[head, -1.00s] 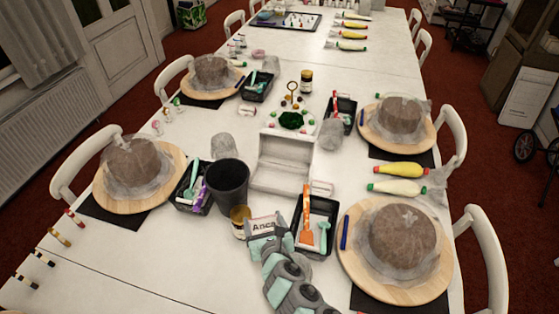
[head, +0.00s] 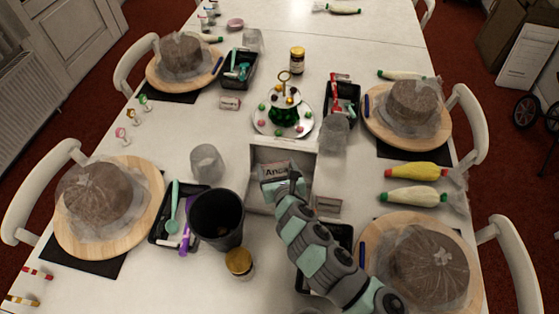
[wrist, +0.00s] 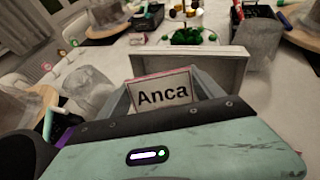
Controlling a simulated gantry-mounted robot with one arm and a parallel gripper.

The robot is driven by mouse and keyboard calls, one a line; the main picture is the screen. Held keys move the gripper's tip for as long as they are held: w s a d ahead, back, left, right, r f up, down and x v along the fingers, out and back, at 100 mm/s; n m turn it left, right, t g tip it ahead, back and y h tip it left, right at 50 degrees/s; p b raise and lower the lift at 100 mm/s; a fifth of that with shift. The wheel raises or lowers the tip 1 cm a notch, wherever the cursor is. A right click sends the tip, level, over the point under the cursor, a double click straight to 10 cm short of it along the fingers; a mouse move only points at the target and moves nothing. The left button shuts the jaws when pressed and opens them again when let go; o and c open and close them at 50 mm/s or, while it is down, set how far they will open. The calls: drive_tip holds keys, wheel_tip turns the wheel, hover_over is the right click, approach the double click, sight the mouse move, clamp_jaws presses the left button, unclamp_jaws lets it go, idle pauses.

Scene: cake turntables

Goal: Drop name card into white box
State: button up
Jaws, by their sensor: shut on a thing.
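The white name card reading "Anca" (head: 271,171) is held by my gripper (head: 284,185). In the wrist view the card (wrist: 163,95) stands upright beyond the gripper body, with its lettering facing the camera. My gripper hides much of the box's inside, and I cannot tell how high the card is.
A black bin (head: 216,218) and a gold-lidded jar (head: 239,262) stand left of my arm. A clear cup (head: 207,163) is left of the box. A cake stand (head: 283,116) is behind it. Wrapped cakes on wooden turntables (head: 150,222) line both sides.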

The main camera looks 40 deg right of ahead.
drive_tip(key=f+b, duration=0.3)
drive_tip(key=shift+s+a+f, duration=0.2)
drive_tip(key=shift+s+f, duration=0.05)
drive_tip(key=shift+f, duration=0.1)
drive_tip(key=shift+f+b, duration=1)
drive_tip(key=shift+b, duration=0.25)
drive_tip(key=o, duration=1.3)
drive_tip(key=shift+o, duration=0.2)
drive_tip(key=p, duration=0.4)
approach(276, 176)
drive_tip(key=f, duration=0.3)
drive_tip(key=shift+w+d+f, duration=0.15)
drive_tip(key=shift+d+f, duration=0.15)
